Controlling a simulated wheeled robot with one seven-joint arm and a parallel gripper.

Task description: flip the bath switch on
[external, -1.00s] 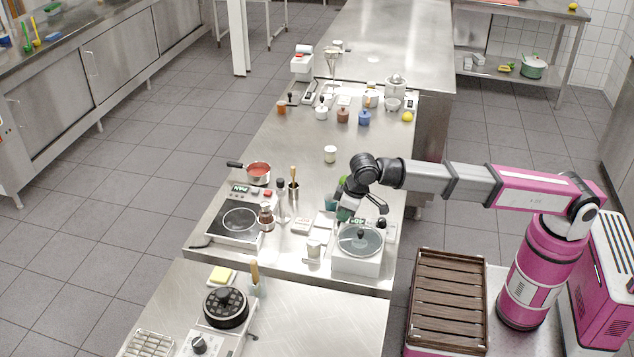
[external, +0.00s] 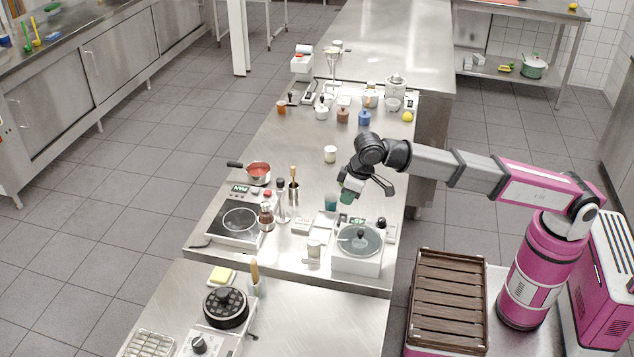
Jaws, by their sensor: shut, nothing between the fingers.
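The bath is a white box (external: 357,262) with a round glass lid (external: 360,240) and a dark knob, near the front right of the steel counter. A small dark display shows at its back edge, partly visible. I cannot make out the bath's switch or its position at this size. My gripper (external: 347,198) points down above the counter, behind the bath and apart from it. It is shut and empty, with green at its tips.
A teal cup (external: 330,202) stands just left of my gripper. A hotplate (external: 237,222), a pepper mill (external: 266,217) and a white mug (external: 314,249) stand left of the bath. A white cup (external: 330,154) stands behind. The counter's middle is mostly clear.

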